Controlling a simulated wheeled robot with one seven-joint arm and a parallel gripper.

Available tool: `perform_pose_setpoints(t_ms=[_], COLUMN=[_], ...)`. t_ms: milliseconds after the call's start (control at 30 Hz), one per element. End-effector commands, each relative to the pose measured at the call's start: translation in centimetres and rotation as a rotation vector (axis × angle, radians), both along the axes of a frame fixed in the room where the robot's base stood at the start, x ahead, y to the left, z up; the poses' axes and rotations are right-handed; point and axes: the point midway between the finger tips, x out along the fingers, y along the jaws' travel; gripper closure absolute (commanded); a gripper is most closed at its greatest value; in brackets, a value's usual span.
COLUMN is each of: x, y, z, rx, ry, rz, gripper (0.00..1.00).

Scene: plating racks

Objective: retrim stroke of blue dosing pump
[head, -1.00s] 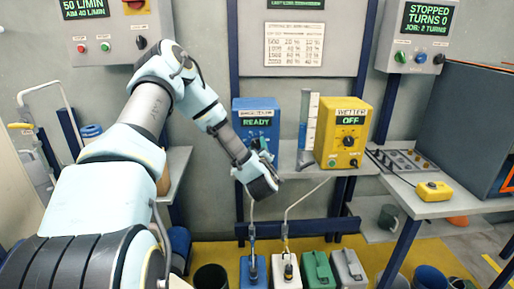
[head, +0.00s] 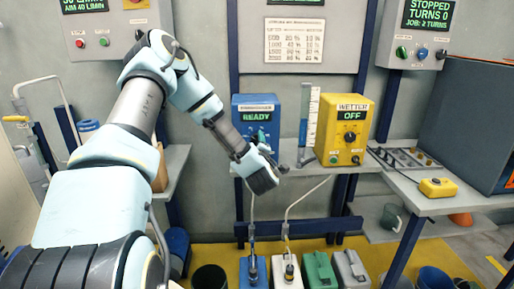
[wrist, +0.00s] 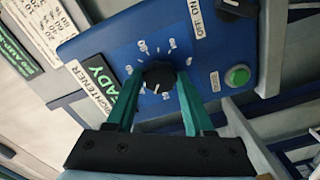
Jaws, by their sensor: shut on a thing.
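The blue dosing pump (head: 255,108) stands on the shelf in the head view, its green display reading READY. In the wrist view its blue face (wrist: 205,50) fills the middle, tilted, with a white number scale around a black stroke knob (wrist: 158,77). My gripper (wrist: 160,74) is shut on this knob, one green finger on each side. The knob's pointer shows as a white mark, but its exact setting is hard to read. An OFF/ON switch knob (wrist: 236,7) and a green button (wrist: 238,76) sit further along the face. In the head view my wrist hides the pump's lower front.
A yellow WETTER pump (head: 343,130) reading OFF stands right of a clear measuring cylinder (head: 309,115). Several canisters stand below, including a blue one (head: 255,270) and a green one (head: 319,270). A yellow pendant (head: 438,187) lies on the right bench.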

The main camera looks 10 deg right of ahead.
Motion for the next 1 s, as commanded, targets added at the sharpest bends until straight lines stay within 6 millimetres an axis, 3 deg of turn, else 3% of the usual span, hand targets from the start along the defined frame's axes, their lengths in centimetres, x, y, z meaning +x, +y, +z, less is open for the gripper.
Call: perform_pose_setpoints(t_ms=[200,233,500,800,1000], x=[0.0,-0.1,0.0,-0.4,-3.2], y=[0.0,0.0,0.0,0.0,0.5], z=[-0.1,-0.1,0.0,-0.1,-0.3], rx=[0.003,0.003,0.003,0.003,0.005], ry=[0.003,0.003,0.002,0.002,0.001], rz=[0.000,0.000,0.000,-0.001,-0.004], gripper=[1.00,0.46,0.17,0.17,0.17])
